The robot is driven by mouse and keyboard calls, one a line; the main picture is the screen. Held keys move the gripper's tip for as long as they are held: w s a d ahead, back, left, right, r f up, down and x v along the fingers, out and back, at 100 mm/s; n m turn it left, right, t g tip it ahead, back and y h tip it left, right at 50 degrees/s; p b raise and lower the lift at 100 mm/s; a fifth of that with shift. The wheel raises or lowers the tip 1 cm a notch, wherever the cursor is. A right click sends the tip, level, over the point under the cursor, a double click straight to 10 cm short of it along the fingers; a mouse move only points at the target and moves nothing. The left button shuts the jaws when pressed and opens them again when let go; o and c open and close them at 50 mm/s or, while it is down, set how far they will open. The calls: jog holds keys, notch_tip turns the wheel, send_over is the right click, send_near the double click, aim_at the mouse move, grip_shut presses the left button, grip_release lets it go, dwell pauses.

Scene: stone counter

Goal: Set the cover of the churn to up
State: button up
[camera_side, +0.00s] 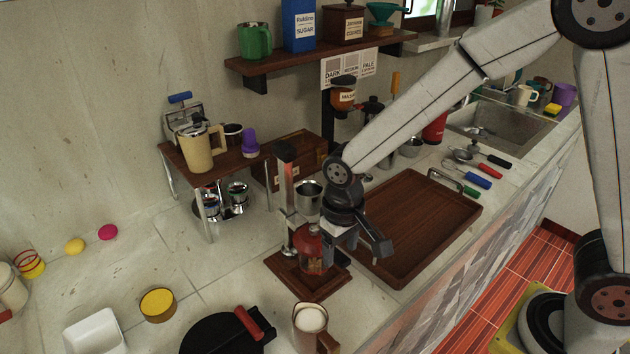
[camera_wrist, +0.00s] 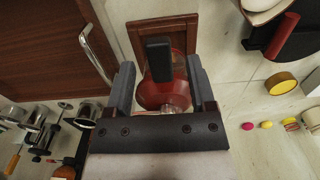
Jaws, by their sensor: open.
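What looks like the churn is a reddish see-through vessel (camera_side: 309,252) on a square wooden base (camera_side: 318,286), beside an upright metal post (camera_side: 287,205) with a dark top. My gripper (camera_side: 350,246) is just right of and above the vessel, partly covering it. In the wrist view, my gripper (camera_wrist: 161,88) is open, with one finger on each side of the red vessel (camera_wrist: 151,94). A black bar (camera_wrist: 158,58) shows between the fingers, above the vessel. I cannot tell whether a finger touches anything. The cover's position is not clear.
A brown wooden tray (camera_side: 415,230) lies right of the base. A mug (camera_side: 308,325) and a black round pan (camera_side: 220,335) stand in front. A small table (camera_side: 215,165) with a beige pitcher (camera_side: 196,152) is at the left. Bare counter lies left of the base.

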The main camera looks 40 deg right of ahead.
jog(key=shift+f, duration=0.5)
grip_shut()
dwell(1.2)
